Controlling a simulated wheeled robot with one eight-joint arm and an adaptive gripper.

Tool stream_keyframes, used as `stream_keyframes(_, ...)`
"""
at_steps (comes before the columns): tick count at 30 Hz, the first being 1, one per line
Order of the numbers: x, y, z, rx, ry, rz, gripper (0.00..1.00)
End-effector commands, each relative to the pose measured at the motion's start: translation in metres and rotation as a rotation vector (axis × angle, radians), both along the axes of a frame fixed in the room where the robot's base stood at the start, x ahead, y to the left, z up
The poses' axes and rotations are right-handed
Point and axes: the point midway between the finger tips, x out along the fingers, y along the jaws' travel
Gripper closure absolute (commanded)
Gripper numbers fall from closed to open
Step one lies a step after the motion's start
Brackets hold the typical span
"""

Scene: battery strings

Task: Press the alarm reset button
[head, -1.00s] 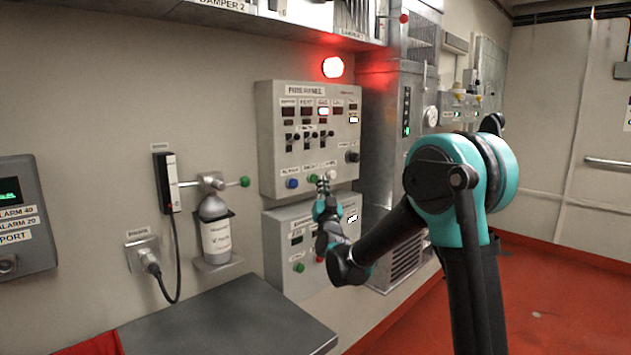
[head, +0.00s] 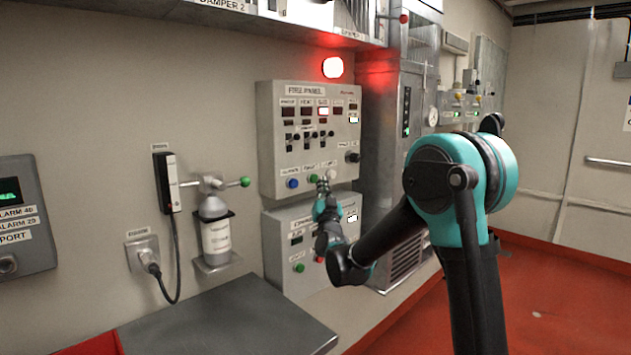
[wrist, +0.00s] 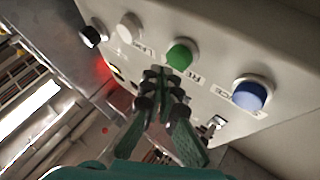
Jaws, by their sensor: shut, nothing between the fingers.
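The fire panel (head: 268,140) is on the wall, with a row of buttons along its lower edge: a blue button (head: 292,183), a green button (head: 313,179) and a white button (head: 332,175). The wrist view shows the blue button (wrist: 251,92), the green button (wrist: 181,55) and the white button (wrist: 130,27) up close. Their labels are too blurred to tell which one is the alarm reset. My gripper (head: 323,183) is shut and empty. In the wrist view its fingertips (wrist: 163,76) are just beside the green button; I cannot tell whether they touch anything.
A red lamp (head: 333,67) glows above the panel. A black knob (head: 352,157) and several small switches are on the panel. A second box (head: 283,257) is below it. A grey bench (head: 230,325) stands at front left, with a gas bottle (head: 215,235) on the wall.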

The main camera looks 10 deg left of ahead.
Motion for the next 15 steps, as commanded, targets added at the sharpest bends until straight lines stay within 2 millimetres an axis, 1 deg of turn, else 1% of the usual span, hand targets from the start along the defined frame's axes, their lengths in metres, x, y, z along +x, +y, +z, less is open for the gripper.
stream_keyframes(7, 0.0046, 0.0059, 0.0001, 0.000, 0.000, 0.000, 1.00)
stream_keyframes(15, 0.0048, 0.0062, 0.0002, 0.000, 0.000, 0.000, 1.00)
